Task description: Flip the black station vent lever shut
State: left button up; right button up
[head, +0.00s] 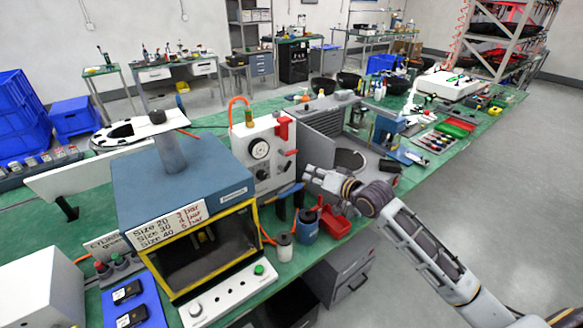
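A white station panel (258,156) with a round dial and several small fittings stands on the green bench, left of the picture's middle. A red lever (283,130) sits at its upper right edge. A small black fitting (263,174) shows below the dial; I cannot tell whether this is the black vent lever or how it stands. A blue-handled part (289,189) is low by the panel's right side. My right gripper (309,178) is just right of the panel; its fingers are too small to judge. I cannot tell whether it touches anything. My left gripper is not in view.
A blue-topped chamber (184,186) with a yellow-framed window stands to the left. The floor at right is clear.

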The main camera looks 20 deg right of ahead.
jog(key=x, duration=1.3)
jog(key=shift+p, duration=0.45)
jog(key=shift+f, duration=0.1)
jog(key=shift+c, duration=0.4)
grip_shut()
